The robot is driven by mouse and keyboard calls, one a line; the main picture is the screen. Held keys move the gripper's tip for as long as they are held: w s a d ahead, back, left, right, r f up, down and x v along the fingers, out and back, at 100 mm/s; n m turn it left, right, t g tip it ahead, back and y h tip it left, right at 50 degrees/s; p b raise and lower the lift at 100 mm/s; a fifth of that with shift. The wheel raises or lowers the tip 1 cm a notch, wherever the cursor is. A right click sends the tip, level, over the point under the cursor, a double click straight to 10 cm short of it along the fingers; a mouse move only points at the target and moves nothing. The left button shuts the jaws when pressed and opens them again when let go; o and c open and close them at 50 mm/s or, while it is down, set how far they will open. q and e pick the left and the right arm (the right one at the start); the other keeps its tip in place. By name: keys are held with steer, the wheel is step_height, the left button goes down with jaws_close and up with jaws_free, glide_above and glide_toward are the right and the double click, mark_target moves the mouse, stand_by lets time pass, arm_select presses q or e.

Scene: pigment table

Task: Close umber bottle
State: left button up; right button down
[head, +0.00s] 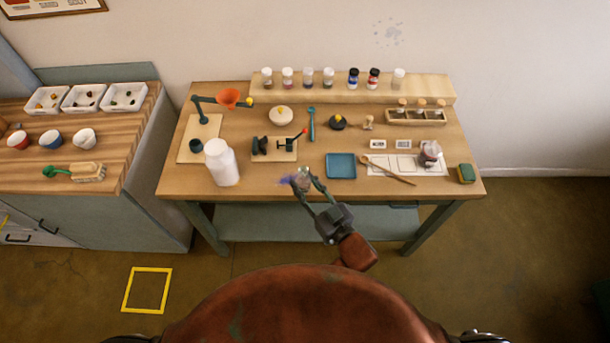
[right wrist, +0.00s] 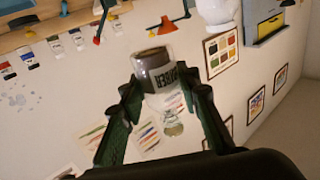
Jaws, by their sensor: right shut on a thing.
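My right gripper (head: 301,180) is raised in front of the table's front edge and shut on the umber bottle (right wrist: 156,72). In the right wrist view, the fingers of my right gripper (right wrist: 158,88) stand either side of this clear bottle. It has brown contents and a dark label ending in "BER". A clear glassy piece (right wrist: 172,124) shows below the bottle in that view; I cannot tell whether it is attached. In the head view the held bottle is small and partly hidden by the fingers. My left gripper is not in view.
A jar with dark contents (head: 430,152) stands on the white mat (head: 379,170). Several bottles line the back shelf (head: 437,87).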

steer(key=w+f, duration=0.2)
steer(key=w, duration=0.1)
steer(key=w+f+b, duration=0.1)
steer(key=w+f, duration=0.2)
steer(key=w, duration=0.1)
steer(key=w+f, duration=0.3)
steer(key=shift+w+b, duration=0.35)
steer(key=shift+f, duration=0.1)
steer(key=shift+w+f, duration=0.25)
steer(key=shift+f+b, duration=0.35)
steer(key=shift+f, duration=1.15)
steer(key=shift+f, duration=0.15)
steer(key=c, duration=1.4)
jaws_free()
steer(key=shift+c, duration=0.2)
